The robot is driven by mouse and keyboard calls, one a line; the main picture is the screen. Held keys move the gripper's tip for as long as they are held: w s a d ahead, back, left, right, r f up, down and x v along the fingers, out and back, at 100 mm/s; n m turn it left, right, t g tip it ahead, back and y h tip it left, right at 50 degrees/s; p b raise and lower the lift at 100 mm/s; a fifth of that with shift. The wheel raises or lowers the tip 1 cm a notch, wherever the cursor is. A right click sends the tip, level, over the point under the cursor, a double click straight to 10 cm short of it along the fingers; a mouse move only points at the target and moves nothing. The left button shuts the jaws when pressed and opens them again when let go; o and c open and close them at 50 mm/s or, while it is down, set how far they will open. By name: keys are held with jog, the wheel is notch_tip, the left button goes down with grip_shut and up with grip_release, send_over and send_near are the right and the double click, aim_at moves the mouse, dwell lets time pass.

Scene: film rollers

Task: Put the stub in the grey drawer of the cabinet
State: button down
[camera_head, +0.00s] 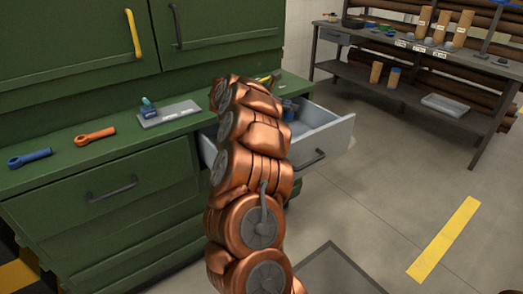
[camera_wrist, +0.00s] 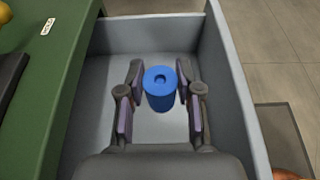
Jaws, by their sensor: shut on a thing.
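The stub (camera_wrist: 161,92) is a short blue cylinder with a round hollow in its top, seen in the wrist view. My gripper (camera_wrist: 160,78) is shut on it, one finger at each side. Both are over the inside of the open grey drawer (camera_wrist: 229,80), between its side walls. I cannot tell whether the stub touches the drawer floor. In the head view the grey drawer (camera_head: 328,137) stands pulled out of the green cabinet (camera_head: 150,180). My copper arm hides part of the drawer and most of the gripper there.
On the cabinet ledge lie a blue tool (camera_head: 30,158), an orange tool (camera_head: 95,136) and a grey plate (camera_head: 170,114) with a small teal item on it. Another closed green drawer (camera_head: 105,195) is at left. A workbench (camera_head: 420,55) stands at the back right.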

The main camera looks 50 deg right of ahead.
aim_at(286, 115)
jog(key=f+b, duration=0.1)
jog(key=f, duration=0.1)
jog(key=w+f, duration=0.1)
jog(key=f, duration=0.1)
jog(key=shift+f+b, duration=0.25)
jog(key=shift+b, duration=0.15)
jog(key=shift+f+b, duration=0.3)
jog(key=shift+f, duration=4.75)
jog(key=shift+f, duration=0.15)
jog(key=c, duration=0.8)
grip_release()
jog(key=shift+w+a+r, duration=0.1)
jog(key=shift+a+r, duration=0.1)
jog(key=v, duration=1.1)
jog(key=shift+a+r, duration=0.25)
